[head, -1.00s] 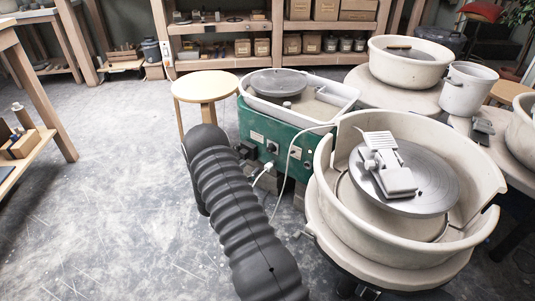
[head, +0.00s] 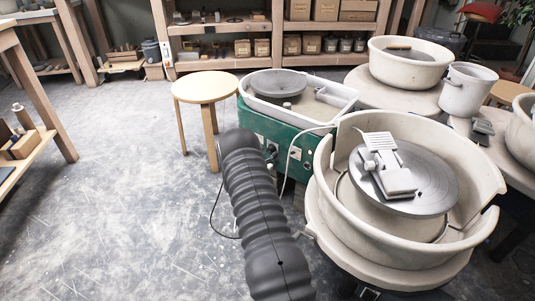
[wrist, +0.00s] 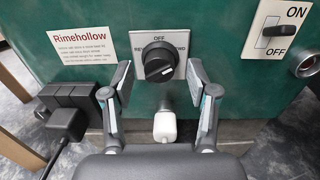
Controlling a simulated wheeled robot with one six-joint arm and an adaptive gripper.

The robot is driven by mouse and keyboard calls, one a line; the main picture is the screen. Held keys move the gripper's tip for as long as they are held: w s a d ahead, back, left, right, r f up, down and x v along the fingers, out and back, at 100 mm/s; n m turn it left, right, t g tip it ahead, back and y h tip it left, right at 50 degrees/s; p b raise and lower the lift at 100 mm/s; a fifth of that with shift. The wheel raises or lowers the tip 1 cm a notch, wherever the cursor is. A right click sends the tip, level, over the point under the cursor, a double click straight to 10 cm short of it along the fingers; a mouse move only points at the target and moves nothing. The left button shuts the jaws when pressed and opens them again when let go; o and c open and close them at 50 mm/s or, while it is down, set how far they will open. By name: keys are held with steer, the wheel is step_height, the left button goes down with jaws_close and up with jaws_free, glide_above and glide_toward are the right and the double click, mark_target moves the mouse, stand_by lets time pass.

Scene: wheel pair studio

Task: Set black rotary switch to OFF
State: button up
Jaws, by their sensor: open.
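The black rotary switch (wrist: 159,62) sits on a light plate (wrist: 180,70) on the green panel in the wrist view. OFF is printed at the plate's top, with partly hidden words to the left and right. A pale mark on the knob lies toward its lower right, not at OFF. My gripper (wrist: 160,84) is open, its fingers standing apart left and right of the knob, with nothing held. I cannot tell whether they touch it. In the head view my arm hides the switch and the gripper against the green housing (head: 300,140).
A separate ON/OFF switch (wrist: 272,32) is at upper right in the wrist view. Black plugs (wrist: 68,118) jut out at left, and a white plug (wrist: 165,127) sits below the knob. A wooden stool (head: 205,88) and a large wheel basin (head: 335,210) flank the arm.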

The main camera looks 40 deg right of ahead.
steer(key=shift+w+d, duration=0.1)
steer(key=shift+d, duration=0.1)
jaws_close()
